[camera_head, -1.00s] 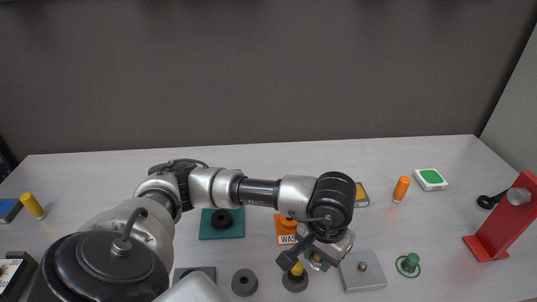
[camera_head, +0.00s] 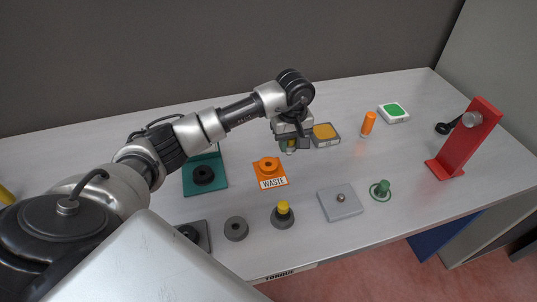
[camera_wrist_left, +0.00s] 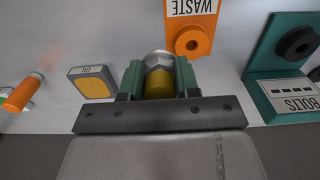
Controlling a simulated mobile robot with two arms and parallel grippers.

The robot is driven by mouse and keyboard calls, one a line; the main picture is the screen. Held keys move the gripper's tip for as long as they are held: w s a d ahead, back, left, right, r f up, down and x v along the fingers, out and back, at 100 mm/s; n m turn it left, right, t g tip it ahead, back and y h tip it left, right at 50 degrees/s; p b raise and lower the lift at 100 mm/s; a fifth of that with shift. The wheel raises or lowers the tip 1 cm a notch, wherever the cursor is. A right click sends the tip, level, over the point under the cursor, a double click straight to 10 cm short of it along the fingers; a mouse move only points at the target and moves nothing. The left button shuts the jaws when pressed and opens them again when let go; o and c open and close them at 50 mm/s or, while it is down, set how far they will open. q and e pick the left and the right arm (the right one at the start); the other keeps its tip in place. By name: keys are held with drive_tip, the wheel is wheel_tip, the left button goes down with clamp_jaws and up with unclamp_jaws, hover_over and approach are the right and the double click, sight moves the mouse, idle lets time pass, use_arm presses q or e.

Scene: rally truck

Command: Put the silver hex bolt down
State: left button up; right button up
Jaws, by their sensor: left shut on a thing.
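My left gripper (camera_head: 289,143) is shut on the silver hex bolt (camera_wrist_left: 157,62). In the left wrist view, the bolt's silver hex part shows between the green fingers, with a yellow cylindrical part below it. In the head view the gripper is over the back part of the table, between the orange WASTE holder (camera_head: 270,168) and a grey-framed yellow pad (camera_head: 325,132). The wrist and fingers mostly hide the bolt there. The teal BOLTS holder (camera_wrist_left: 283,90) with a black ring is at right in the wrist view; it also shows in the head view (camera_head: 211,187).
Along the front are a grey ring (camera_head: 236,228), a yellow-topped dark peg (camera_head: 283,213), a grey plate (camera_head: 341,203) and a green knob (camera_head: 380,190). An orange cylinder (camera_head: 368,123), green-topped box (camera_head: 393,112) and red stand (camera_head: 466,143) are at right. Bare table lies between them.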

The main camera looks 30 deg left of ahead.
use_arm(q)
drive_tip(key=p, duration=0.2)
hover_over(268, 158)
drive_tip(key=s+d, duration=0.2)
drive_tip(key=f, duration=0.3)
drive_tip(key=shift+w+a+f, duration=0.1)
drive_tip(key=shift+w+a, duration=0.05)
drive_tip(key=shift+a, duration=0.1)
wheel_tip(268, 158, down, 4)
drive_tip(key=shift+r+p, duration=0.15)
drive_tip(key=shift+p, duration=0.35)
drive_tip(key=shift+f, duration=0.25)
drive_tip(key=shift+f+b, duration=0.2)
drive_tip(key=shift+b, duration=0.1)
drive_tip(key=o, duration=1)
